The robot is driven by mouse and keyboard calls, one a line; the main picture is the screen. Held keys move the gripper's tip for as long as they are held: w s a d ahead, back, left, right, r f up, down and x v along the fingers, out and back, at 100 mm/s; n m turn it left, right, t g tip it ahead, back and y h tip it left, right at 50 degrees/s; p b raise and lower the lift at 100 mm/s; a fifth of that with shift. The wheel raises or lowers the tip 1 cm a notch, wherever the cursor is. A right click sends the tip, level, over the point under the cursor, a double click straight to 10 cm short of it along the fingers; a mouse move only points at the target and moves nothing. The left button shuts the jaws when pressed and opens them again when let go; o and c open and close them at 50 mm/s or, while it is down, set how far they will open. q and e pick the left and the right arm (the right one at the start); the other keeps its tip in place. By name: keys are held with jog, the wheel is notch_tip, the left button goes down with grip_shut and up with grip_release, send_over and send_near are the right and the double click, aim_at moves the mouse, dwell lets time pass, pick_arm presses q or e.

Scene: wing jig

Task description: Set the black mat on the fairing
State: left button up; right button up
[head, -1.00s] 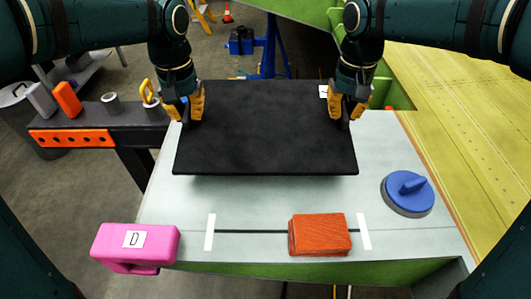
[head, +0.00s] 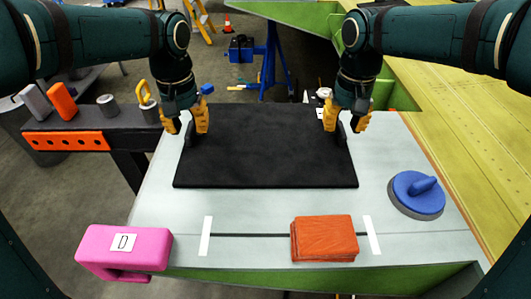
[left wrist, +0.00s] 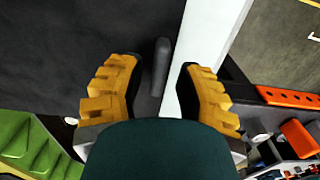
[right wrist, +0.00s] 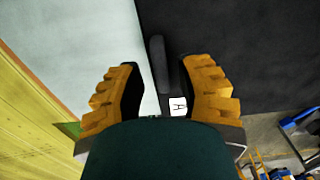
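The black mat (head: 265,150) lies flat on the pale top of the fairing (head: 165,215), toward its far side. The mat has a dark upright handle near its left edge (left wrist: 160,67) and another near its right edge (right wrist: 157,62). My left gripper (head: 186,124) is open, its yellow fingers spread on either side of the left handle with gaps showing in the left wrist view. My right gripper (head: 349,118) is likewise open around the right handle, with gaps in the right wrist view. Neither gripper holds anything.
An orange folded cloth (head: 324,239) lies between white tape marks at the near edge. A blue suction cup (head: 417,194) stands right of the mat, and a pink block marked D (head: 124,250) is at the near left corner. A dark side bench (head: 95,128) holds several small items.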

jog(key=shift+r, duration=0.2)
pick_arm(q)
notch_tip(320, 180, up, 12)
pick_arm(e)
notch_tip(320, 180, up, 12)
jog(key=shift+f, duration=0.15)
dwell(0.6)
jog(key=shift+f, duration=0.1)
dwell(0.3)
